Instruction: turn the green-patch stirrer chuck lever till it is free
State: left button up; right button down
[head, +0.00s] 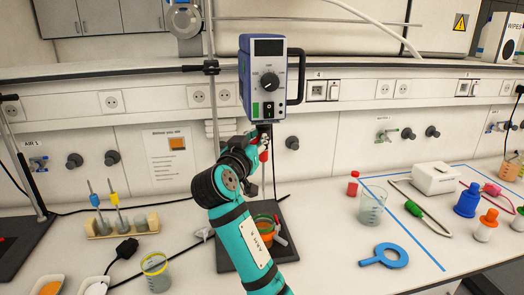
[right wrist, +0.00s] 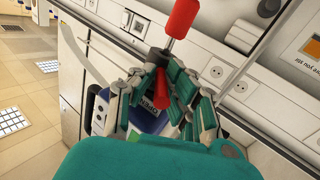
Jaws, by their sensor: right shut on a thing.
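The stirrer (head: 265,75) is a blue-grey box with a black dial and a green patch (head: 256,110) low on its front; it hangs on a stand rod. My right gripper (head: 261,146) is just below it. In the head view a bit of red (head: 264,155) shows at the fingers. The fingers and arm hide most of the chuck. My left gripper is not in view.
A beaker with orange contents (head: 268,226) stands on the black stand base (head: 290,246) below, partly behind my arm. A tube rack (head: 122,227) and a beaker (head: 156,272) are at left.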

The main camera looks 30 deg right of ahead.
jog(key=g, duration=0.1)
jog(key=m+g+h+b, duration=0.1)
jog(key=m+h+b, duration=0.1)
jog(key=shift+w+a+r+g, duration=0.15)
jog(key=shift+w+a+g, duration=0.1)
jog(key=shift+w+g, duration=0.15)
jog(key=c, duration=1.4)
grip_release()
jog(key=shift+s+d+r, duration=0.1)
jog(key=shift+s+r, duration=0.05)
jog(key=shift+o, duration=0.2)
jog(key=shift+w+f, duration=0.25)
jog(key=shift+w, duration=0.05)
jog(key=v, duration=0.7)
jog(key=shift+a, duration=0.35)
jog(key=shift+s, duration=0.1)
